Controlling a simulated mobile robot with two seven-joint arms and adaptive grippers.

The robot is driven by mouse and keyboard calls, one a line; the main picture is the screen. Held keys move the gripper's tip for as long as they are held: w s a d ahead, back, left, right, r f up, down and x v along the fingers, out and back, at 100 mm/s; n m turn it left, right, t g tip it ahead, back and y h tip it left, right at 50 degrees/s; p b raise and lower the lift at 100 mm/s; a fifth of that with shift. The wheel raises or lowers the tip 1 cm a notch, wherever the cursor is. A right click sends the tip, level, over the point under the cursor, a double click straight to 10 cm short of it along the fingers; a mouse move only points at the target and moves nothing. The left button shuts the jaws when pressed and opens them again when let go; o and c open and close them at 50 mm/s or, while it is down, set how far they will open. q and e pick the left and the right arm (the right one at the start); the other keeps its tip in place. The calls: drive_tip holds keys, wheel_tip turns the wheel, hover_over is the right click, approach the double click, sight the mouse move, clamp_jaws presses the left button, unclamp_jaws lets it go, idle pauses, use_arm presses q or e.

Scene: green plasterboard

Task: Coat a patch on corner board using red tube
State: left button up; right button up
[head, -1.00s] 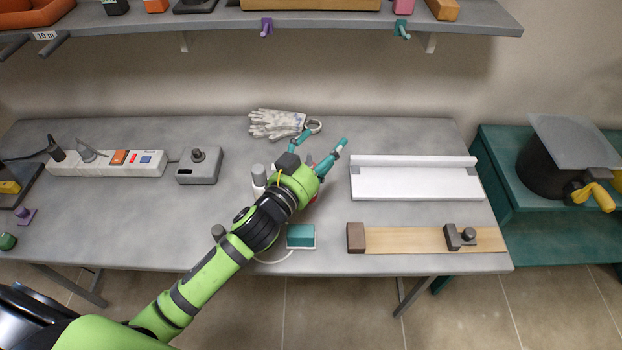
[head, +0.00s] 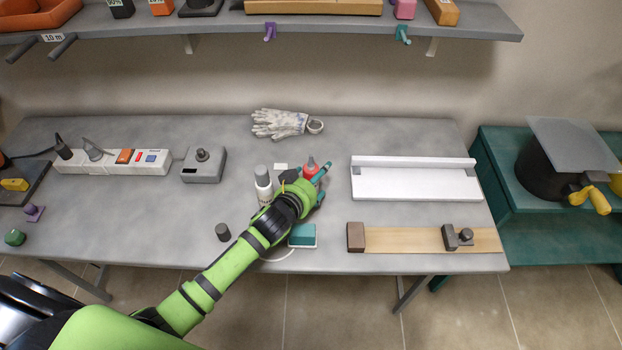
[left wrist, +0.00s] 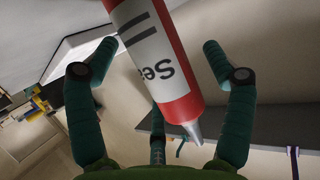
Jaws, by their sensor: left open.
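The red tube (head: 310,168) stands at the middle of the bench, partly hidden by my left gripper (head: 321,184). In the left wrist view the tube (left wrist: 165,60) has a white label and a grey tapered nozzle, and it lies between the spread teal fingers of the gripper (left wrist: 157,44). The fingers are open, and I see no clear contact with the tube. The white corner board (head: 415,184), with a raised back ledge, lies on the bench to the right of the tube. My right gripper is not in view.
A white bottle with a grey cap (head: 263,187) stands just left of the tube. A teal sponge-like block (head: 302,235) lies in front. Grey gloves (head: 280,123) lie behind. A wooden strip with a clamp (head: 405,239) lies before the board. A shelf (head: 330,27) overhangs the back.

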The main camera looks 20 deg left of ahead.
sight(314, 169)
use_arm(q)
drive_tip(key=shift+w+f, duration=0.1)
drive_tip(key=shift+w, duration=0.15)
drive_tip(key=c, duration=1.4)
drive_tip(key=shift+r, duration=0.6)
wheel_tip(314, 169, up, 2)
drive_tip(key=shift+r+b, duration=0.2)
drive_tip(key=shift+b, duration=0.15)
drive_tip(key=shift+s+d+r+b, duration=0.55)
drive_tip(key=shift+d+r, duration=0.7)
drive_tip(key=shift+d, duration=0.6)
drive_tip(key=shift+s+d+r+b, duration=0.4)
drive_tip(key=shift+s+d+r, duration=0.25)
drive_tip(key=shift+d+r, duration=0.95)
drive_tip(key=shift+s+d+r+b, duration=0.55)
drive_tip(key=shift+d+r, duration=0.4)
drive_tip(key=shift+d, duration=1.15)
